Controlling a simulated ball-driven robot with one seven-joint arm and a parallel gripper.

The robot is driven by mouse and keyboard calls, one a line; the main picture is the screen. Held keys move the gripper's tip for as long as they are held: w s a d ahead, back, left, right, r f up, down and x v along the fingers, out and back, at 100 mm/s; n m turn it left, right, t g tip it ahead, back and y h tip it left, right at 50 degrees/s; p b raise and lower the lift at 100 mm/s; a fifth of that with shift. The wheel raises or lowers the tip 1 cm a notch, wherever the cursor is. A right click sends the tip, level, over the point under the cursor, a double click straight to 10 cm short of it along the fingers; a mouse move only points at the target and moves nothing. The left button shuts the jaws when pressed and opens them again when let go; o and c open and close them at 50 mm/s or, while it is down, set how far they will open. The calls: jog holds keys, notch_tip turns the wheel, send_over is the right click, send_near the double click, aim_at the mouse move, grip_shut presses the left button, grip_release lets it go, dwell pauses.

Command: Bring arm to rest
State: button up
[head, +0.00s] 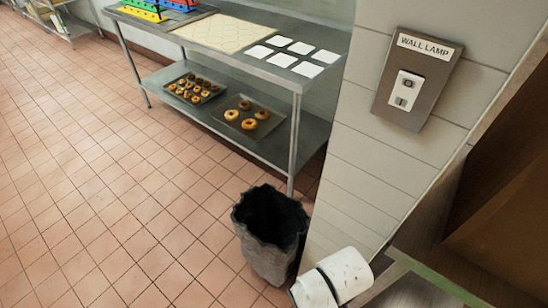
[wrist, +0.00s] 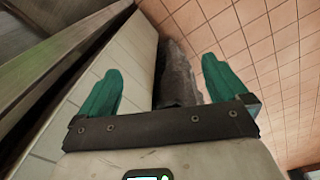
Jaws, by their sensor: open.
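My gripper (wrist: 161,70) shows in the wrist view with its two green fingers spread wide apart. Nothing is held between them. Behind the gap, apart from the fingers, is the dark bin (wrist: 176,85). A white link of my arm (head: 345,273) shows at the bottom of the head view, close to the wall's lower edge. The gripper itself is hidden from the head view.
A dark bin (head: 268,230) stands on the tiled floor beside the wall. A metal table (head: 230,45) holds white squares, with trays of bagels (head: 247,118) on its lower shelf. A wall lamp switch (head: 417,78) is on the wall. The floor at left is clear.

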jog(key=s+d+r+m, duration=0.3)
jog(key=s+d+m, duration=0.2)
jog(key=s+d, duration=0.7)
jog(key=d, duration=0.3)
jog(key=shift+s+r+t, duration=0.3)
jog(key=shift+s+r, duration=0.05)
jog(key=shift+r, duration=0.05)
jog(key=shift+c, duration=0.4)
